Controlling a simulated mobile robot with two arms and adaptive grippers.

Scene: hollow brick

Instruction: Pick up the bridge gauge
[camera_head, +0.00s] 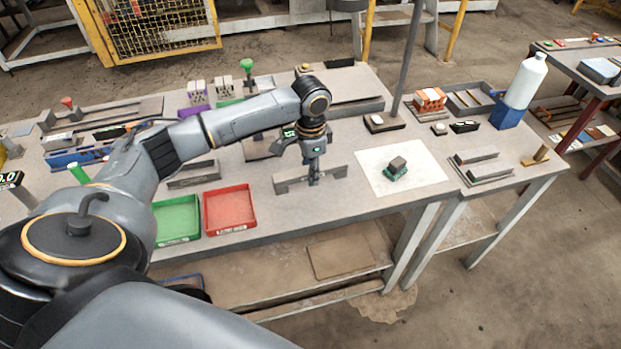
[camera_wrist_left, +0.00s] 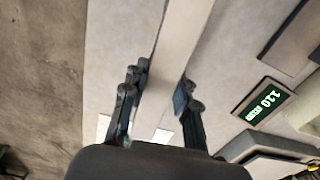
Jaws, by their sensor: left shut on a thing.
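The bridge gauge (camera_head: 293,182) is a long, flat grey bar with a short foot at each end, near the front middle of the bench. My left gripper (camera_head: 314,179) comes down on it from above and is shut on the middle of the bar. In the left wrist view the bar (camera_wrist_left: 184,30) runs between the two dark fingers (camera_wrist_left: 160,104). The fingers hide part of the bar. I cannot tell whether its feet touch the bench. My right gripper is not in view.
A red tray (camera_head: 230,210) and a green tray (camera_head: 177,222) lie left of the gauge. A white sheet (camera_head: 425,165) with a small grey block (camera_head: 397,164) on a green base lies to the right. A thin pole (camera_head: 408,60) stands behind. A lit display (camera_wrist_left: 262,102) shows in the wrist view.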

